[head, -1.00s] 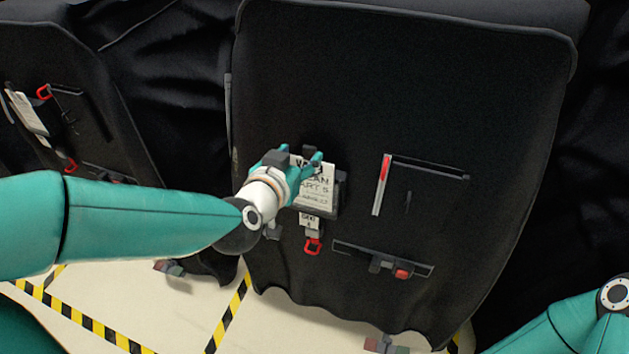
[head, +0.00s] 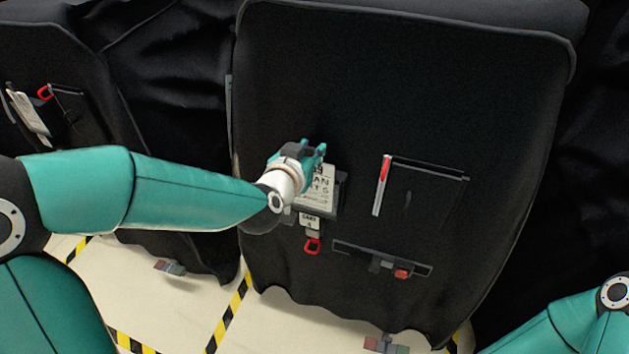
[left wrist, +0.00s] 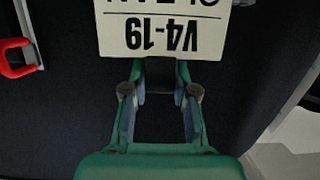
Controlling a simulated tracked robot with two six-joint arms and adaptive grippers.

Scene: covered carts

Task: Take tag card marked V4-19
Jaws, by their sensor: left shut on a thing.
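The tag card (head: 320,190) marked V4-19 is off-white with dark print. It lies against the front of the middle black cart cover, at a dark holder (head: 341,184). The card's mark reads upside down at the top of the left wrist view (left wrist: 170,38). My left gripper (head: 314,151) is at the card's top edge. In the left wrist view, its fingers (left wrist: 160,93) stand on either side of a dark tab (left wrist: 160,80) at that edge and are shut on it. My right arm shows at the lower right, but its gripper is out of view.
A small label with a red loop (head: 313,246) hangs below the card. A red and silver strip (head: 382,184) edges a pocket to the right. A slot with a red button (head: 403,273) is below. Another covered cart (head: 60,90) stands at left. The floor has yellow-black stripes.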

